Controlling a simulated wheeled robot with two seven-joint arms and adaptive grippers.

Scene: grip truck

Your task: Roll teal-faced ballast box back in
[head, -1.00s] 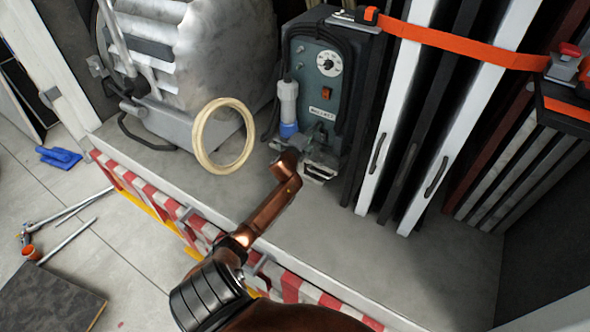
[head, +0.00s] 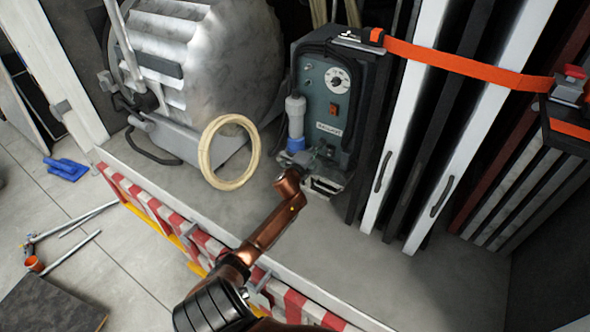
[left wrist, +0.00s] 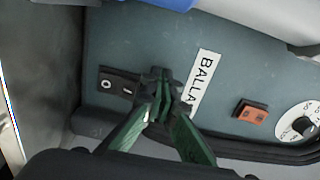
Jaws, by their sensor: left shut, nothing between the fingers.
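The teal-faced ballast box (head: 342,104) stands upright on the grey truck deck, with a dial, an orange switch, a white label and a blue-and-white plug on its face. In the left wrist view its teal face (left wrist: 225,75) fills most of the picture, with the label and a black rocker switch close to the fingers. My left gripper (head: 325,153) is shut and empty at the lower part of the face; it also shows in the left wrist view (left wrist: 162,85). Whether the fingertips touch the face I cannot tell. My right gripper is not in view.
A large silver lamp housing (head: 205,60) and a cream ring (head: 228,152) are left of the box. White-edged panels (head: 415,115) stand close on its right, behind an orange strap (head: 460,65). The deck (head: 370,275) in front is bare. A red-and-white striped edge (head: 150,205) borders it.

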